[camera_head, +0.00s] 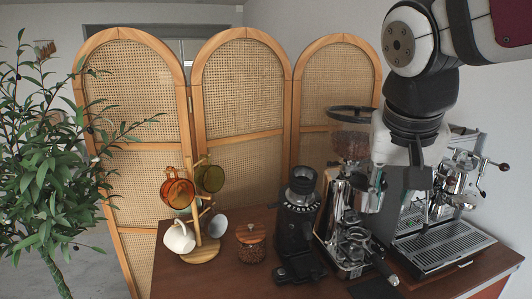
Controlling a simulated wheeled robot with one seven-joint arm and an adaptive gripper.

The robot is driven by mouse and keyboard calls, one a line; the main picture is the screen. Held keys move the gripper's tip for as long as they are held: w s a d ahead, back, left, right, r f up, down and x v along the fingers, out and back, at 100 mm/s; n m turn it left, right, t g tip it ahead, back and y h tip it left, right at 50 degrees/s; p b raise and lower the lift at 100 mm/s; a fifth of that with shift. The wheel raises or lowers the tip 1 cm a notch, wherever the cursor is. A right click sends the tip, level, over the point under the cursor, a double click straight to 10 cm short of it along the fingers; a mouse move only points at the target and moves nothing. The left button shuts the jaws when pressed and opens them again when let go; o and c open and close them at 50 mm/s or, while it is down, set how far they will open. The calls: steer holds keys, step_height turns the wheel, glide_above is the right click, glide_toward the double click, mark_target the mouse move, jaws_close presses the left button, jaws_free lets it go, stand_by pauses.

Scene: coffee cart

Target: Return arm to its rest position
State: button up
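My gripper (405,188) hangs from my arm at the upper right, pointing down above the coffee cart (225,279). It is in front of the espresso machine (420,222) in the picture and hides part of it. Its dark fingertips blend with the machine's dark and metal parts behind them. I cannot tell whether the fingers are open or shut. No held object can be made out.
A grinder with a bean hopper (352,145) stands just left of my gripper. Further left are a black grinder (298,225), a lidded jar (251,245) and a wooden mug tree (204,247) with several cups. A cane screen (245,90) stands behind, a plant (50,165) at left.

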steer(key=s+f+n+y, duration=0.2)
steer(key=s+f, duration=0.5)
steer(key=s, duration=0.6)
steer(key=shift+a+n+t, duration=0.25)
steer(key=shift+n+t, duration=0.15)
steer(key=shift+n, duration=0.2)
